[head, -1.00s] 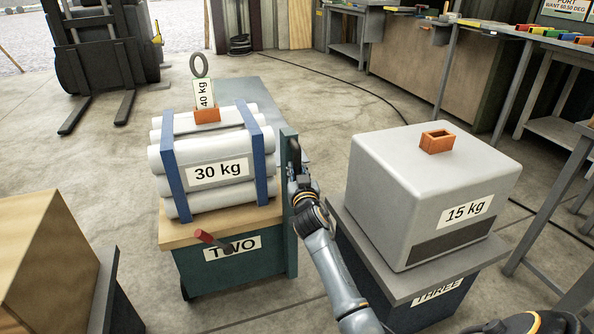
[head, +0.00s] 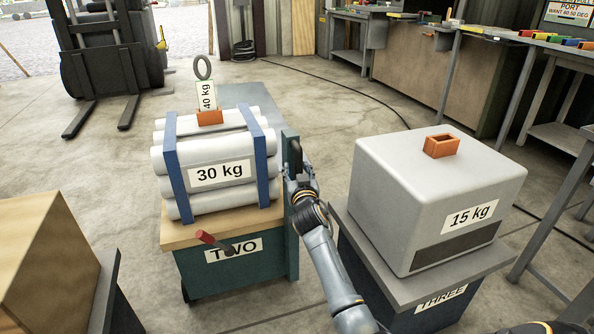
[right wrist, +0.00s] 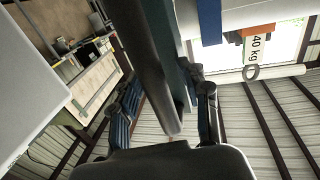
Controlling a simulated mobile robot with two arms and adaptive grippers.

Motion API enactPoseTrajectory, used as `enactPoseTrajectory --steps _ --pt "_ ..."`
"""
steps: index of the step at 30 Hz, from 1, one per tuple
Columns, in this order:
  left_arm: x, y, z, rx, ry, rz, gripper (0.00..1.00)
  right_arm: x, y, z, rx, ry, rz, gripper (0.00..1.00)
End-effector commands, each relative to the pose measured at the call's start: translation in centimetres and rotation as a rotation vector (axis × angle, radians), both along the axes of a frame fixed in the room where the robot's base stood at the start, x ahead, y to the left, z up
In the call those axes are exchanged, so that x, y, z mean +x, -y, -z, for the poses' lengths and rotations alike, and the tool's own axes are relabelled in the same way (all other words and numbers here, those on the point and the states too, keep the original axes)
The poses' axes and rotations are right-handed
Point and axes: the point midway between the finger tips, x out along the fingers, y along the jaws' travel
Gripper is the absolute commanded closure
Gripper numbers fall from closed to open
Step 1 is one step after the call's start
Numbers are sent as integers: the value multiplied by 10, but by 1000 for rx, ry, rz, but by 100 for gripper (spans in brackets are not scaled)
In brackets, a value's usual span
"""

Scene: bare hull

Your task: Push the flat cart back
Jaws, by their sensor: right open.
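A grey-blue flat deck (head: 250,95) shows behind the bench-like green stand marked TWO (head: 232,275); where one ends and the other begins is hidden. A green upright panel (head: 290,225) with a black handle (head: 295,158) rises at its right side. My right gripper (head: 302,188) is at this handle. In the right wrist view its open fingers (right wrist: 166,112) stand on either side of a dark bar (right wrist: 155,70); whether they touch it I cannot tell. My left gripper is not in view.
A 30 kg pipe bundle (head: 215,150) with a 40 kg tag (head: 207,95) rests on stand TWO. A 15 kg grey box (head: 430,190) sits close on the right. A wooden box (head: 40,260) is at left, a forklift (head: 100,60) behind. Floor beyond is open.

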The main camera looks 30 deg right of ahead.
Motion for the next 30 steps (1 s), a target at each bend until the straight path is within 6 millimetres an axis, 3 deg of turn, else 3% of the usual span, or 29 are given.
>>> enactPoseTrajectory --steps 8,21,30 --pt "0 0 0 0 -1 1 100 -18 -8 2 0 -1 0 55" --pt "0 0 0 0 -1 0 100 -94 -45 1 2 0 -2 55" --pt "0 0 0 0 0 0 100 -109 -51 0 0 -1 -1 55"
